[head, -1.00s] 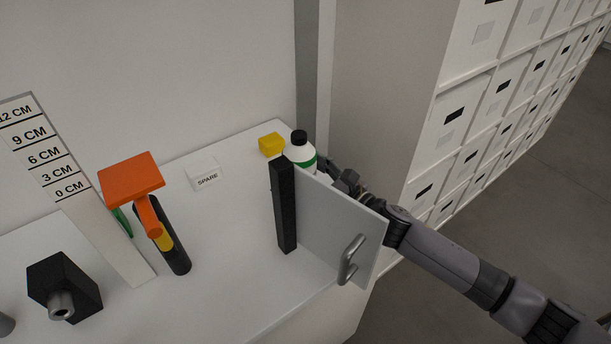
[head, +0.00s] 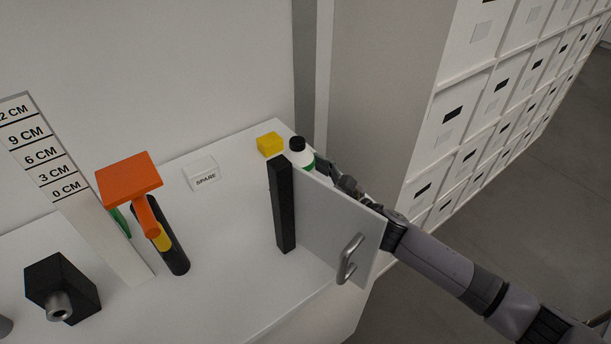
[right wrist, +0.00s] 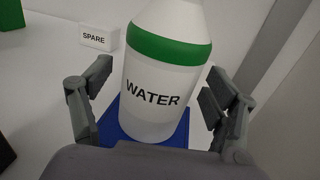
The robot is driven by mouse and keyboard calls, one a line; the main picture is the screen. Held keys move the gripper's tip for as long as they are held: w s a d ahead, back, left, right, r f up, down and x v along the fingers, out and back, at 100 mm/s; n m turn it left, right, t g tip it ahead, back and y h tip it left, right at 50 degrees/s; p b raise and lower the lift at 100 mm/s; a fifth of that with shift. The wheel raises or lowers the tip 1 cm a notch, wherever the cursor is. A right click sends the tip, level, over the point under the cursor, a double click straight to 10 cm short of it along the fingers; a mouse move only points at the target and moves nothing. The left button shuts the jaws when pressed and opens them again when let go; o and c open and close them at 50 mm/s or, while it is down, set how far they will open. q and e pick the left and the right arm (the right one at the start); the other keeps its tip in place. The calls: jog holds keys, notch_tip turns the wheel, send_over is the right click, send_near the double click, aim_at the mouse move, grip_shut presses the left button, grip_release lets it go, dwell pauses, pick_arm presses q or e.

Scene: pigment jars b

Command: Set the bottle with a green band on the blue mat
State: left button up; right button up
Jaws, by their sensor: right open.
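The white bottle (head: 301,156) has a black cap and a green band and stands behind a grey panel in the head view. In the right wrist view the bottle (right wrist: 158,80), labelled WATER, is upright with its base over the blue mat (right wrist: 115,122) and seems to rest on it. My right gripper (right wrist: 157,105) is open, one finger on each side of the bottle, with gaps showing on both sides. In the head view the right gripper (head: 335,172) is partly behind the panel, which hides the mat. My left gripper is not in view.
The grey panel (head: 335,225) with a handle (head: 349,259) joins a black post (head: 283,205) in front of the bottle. A yellow block (head: 270,145) is left of the bottle. A SPARE label block (head: 202,174), orange-topped stand (head: 130,180) and height scale (head: 75,190) are further left.

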jog(key=shift+d, duration=0.1)
jog(key=b+v, duration=0.2)
jog(key=v, duration=0.9)
jog(key=shift+s, duration=0.15)
jog(key=shift+s+d+r, duration=0.1)
jog(key=shift+s+d, duration=0.1)
jog(key=shift+d, duration=0.05)
